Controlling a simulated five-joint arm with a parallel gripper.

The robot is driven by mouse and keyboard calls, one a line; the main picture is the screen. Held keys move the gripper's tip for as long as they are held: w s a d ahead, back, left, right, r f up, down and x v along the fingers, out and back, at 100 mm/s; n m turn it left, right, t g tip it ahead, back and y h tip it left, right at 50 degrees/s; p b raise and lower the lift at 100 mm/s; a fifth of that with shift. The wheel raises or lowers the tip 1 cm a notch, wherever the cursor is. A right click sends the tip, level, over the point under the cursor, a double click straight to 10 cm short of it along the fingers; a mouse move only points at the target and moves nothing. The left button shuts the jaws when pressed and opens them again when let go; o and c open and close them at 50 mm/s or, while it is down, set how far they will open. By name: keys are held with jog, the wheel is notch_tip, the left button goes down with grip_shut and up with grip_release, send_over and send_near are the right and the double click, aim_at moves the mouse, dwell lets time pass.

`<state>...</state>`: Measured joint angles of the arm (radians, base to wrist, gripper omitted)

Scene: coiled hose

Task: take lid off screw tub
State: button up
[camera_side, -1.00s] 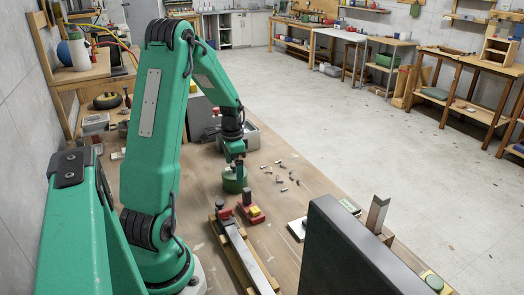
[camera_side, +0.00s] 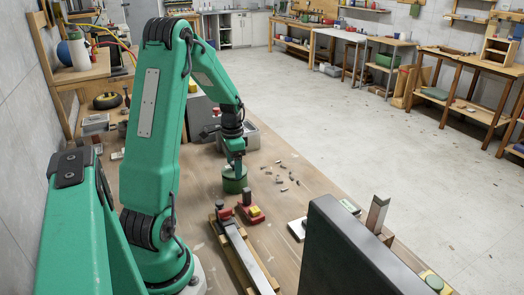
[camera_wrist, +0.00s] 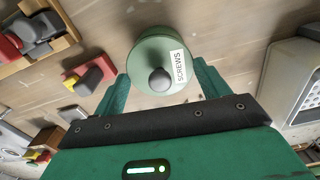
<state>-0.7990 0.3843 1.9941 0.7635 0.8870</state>
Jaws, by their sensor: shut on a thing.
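The green screw tub (camera_side: 234,186) stands on the wooden bench under my gripper in the side view. In the wrist view its round green lid (camera_wrist: 150,48) shows from above, with a dark grey knob (camera_wrist: 159,80) and a white label reading "SCREWS" (camera_wrist: 178,65). My gripper (camera_wrist: 163,82) has one finger on either side of the lid and is shut on it. The gripper (camera_side: 235,168) hides part of the tub's top in the side view. I cannot tell whether the lid sits flush on the tub or is slightly raised.
Several small loose pieces (camera_side: 284,177) lie on the bench right of the tub. A red and yellow block (camera_side: 253,212) and a long metal bar on wood (camera_side: 243,250) lie in front. A grey bin (camera_side: 249,138) stands behind. A dark panel (camera_side: 350,250) stands front right.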

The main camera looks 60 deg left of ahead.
jog(key=shift+r, duration=0.5)
notch_tip(320, 180, up, 2)
jog(key=shift+r, duration=0.25)
jog(key=w+d+r, duration=0.3)
jog(key=d+r, duration=0.3)
jog(key=d, duration=0.5)
jog(key=shift+d+r, duration=0.15)
jog(key=shift+r, duration=0.2)
jog(key=shift+n, duration=0.5)
jog(key=s+a+f, duration=0.1)
jog(key=a+f, duration=0.3)
jog(key=a, duration=0.3)
jog(key=a+f, duration=0.4)
jog(key=a, duration=0.4)
jog(key=s+a+f, duration=0.1)
jog(key=a+f, duration=0.3)
jog(key=a, duration=0.4)
jog(key=shift+s+f, duration=0.15)
jog(key=shift+s, duration=0.15)
jog(key=shift+f, duration=0.1)
jog(key=shift+f, duration=1.9)
